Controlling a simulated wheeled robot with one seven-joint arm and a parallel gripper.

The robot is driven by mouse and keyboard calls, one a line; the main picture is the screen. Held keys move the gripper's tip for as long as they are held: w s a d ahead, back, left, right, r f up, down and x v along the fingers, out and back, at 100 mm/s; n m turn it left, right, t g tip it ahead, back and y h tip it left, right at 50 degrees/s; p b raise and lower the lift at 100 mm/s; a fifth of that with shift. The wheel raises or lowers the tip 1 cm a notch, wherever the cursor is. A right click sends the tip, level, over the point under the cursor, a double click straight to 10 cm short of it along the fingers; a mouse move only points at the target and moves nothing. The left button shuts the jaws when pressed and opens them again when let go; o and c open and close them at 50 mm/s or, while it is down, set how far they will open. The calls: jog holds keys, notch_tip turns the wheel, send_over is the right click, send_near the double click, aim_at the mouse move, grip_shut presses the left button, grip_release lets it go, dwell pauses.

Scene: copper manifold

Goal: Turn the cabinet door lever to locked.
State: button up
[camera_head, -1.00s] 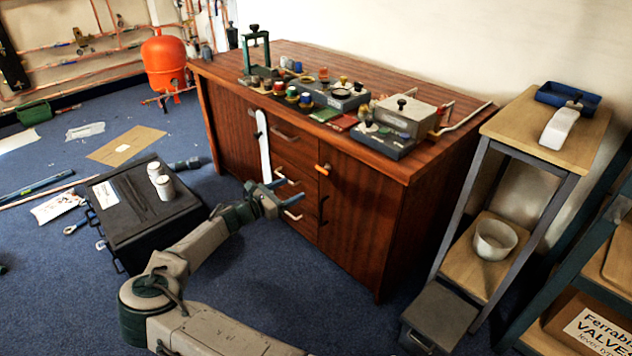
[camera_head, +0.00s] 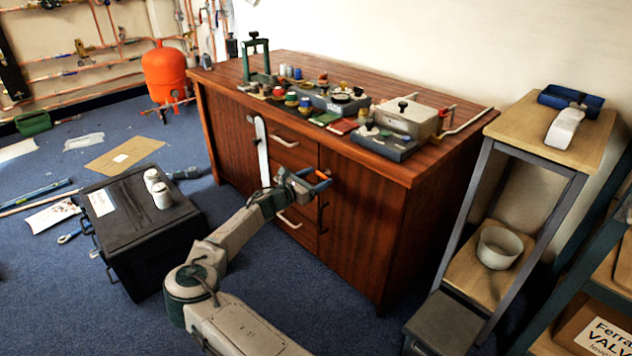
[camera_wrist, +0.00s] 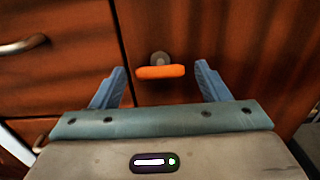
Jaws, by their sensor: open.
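The cabinet door lever is an orange bar on a round grey hub. In the wrist view the lever (camera_wrist: 161,72) lies horizontal on the brown door, ahead of and between my two blue fingers. My gripper (camera_wrist: 161,78) is open, with a finger to each side of the lever and a gap on both sides. In the head view my gripper (camera_head: 308,181) is at the cabinet front, and the orange lever (camera_head: 321,187) shows just by its fingertips, partly covered. Whether the fingers touch the door cannot be told.
The wooden cabinet (camera_head: 362,235) has drawers with metal handles left of the lever door; one handle (camera_wrist: 22,45) shows in the wrist view. A long white handle (camera_head: 262,150) stands upright at the left door. A black case (camera_head: 140,222) lies on the floor left of my arm.

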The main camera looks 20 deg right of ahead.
jog(key=shift+d, duration=0.2)
jog(key=c, duration=1)
